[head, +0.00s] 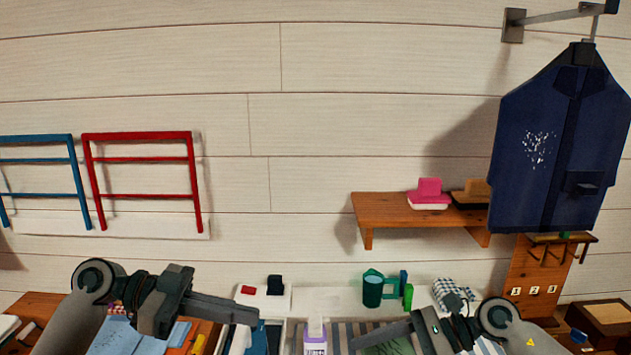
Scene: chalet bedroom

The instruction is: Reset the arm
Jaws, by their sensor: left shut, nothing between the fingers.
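My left gripper (250,314) reaches in from the lower left and points right. Its fingers are together with nothing between them, above the cluttered surface at the bottom of the view. My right gripper (354,341) comes in from the lower right and points left, low over a striped cloth (345,330). Its fingers overlap from this angle, so their opening does not show. The two grippers are apart, with a white and purple bottle (315,340) between them.
A wooden shelf (385,205) holds a pink brush-like item (429,192). A navy garment (555,140) hangs at right. Red (145,159) and blue (40,166) racks are on the left wall. A green cup (372,291) stands behind the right gripper. The wall's middle is clear.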

